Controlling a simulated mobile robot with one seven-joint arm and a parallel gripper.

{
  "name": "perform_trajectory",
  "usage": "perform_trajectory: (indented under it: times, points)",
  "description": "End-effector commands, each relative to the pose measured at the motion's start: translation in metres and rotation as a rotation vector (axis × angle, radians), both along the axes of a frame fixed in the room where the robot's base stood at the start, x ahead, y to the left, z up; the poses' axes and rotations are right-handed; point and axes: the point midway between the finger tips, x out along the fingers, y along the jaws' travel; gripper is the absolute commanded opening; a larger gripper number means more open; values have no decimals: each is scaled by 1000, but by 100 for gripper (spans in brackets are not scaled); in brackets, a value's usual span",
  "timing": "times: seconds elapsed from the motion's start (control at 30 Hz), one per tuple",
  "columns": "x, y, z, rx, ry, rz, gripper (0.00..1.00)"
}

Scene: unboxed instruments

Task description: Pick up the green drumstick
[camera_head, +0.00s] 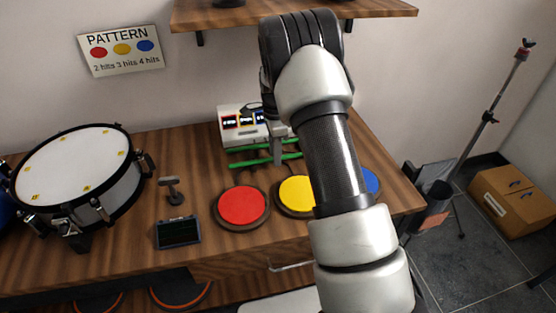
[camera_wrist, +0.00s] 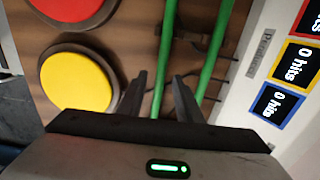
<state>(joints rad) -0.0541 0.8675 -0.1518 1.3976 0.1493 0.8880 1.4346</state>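Two green drumsticks lie roughly parallel on the wooden table between the colored pads and the white counter box. The drumstick nearer the pads (camera_head: 246,162) runs between my fingers in the wrist view (camera_wrist: 166,40). The other drumstick (camera_head: 248,147) lies closer to the box and outside my fingers, also in the wrist view (camera_wrist: 213,50). My gripper (camera_wrist: 160,78) is open, with one finger on each side of the nearer stick. I cannot tell how far the fingertips are above the table. In the head view my arm hides part of the gripper area.
Red (camera_head: 242,205), yellow (camera_head: 294,193) and blue (camera_head: 371,181) pads line the table front. The counter box (camera_head: 231,115) stands behind the sticks. A drum (camera_head: 75,170), small stand (camera_head: 173,190) and dark screen (camera_head: 178,233) are at left. A shelf (camera_head: 385,9) overhangs the back.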

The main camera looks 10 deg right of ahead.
Motion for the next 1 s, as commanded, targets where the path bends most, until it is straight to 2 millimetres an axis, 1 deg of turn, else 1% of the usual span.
perform_trajectory:
  times: [0.07, 0.1, 0.17, 0.2, 0.3, 0.6, 0.73, 0.87, 1.0]
  points:
    - [0, 0, 1, 0, 0, 0, 32]
    - [0, 0, 1, 0, 0, 0, 31]
    - [0, 0, 1, 0, 0, 0, 21]
    - [0, 0, 1, 0, 0, 0, 14]
    - [0, 0, 1, 0, 0, 0, 0]
    - [0, 0, 1, 0, -1, 1, 0]
    - [-1, 0, 6, 0, -1, 1, 0]
    - [-3, 0, 17, 0, -2, 1, 0]
    - [-3, 0, 38, -1, -4, 1, 0]
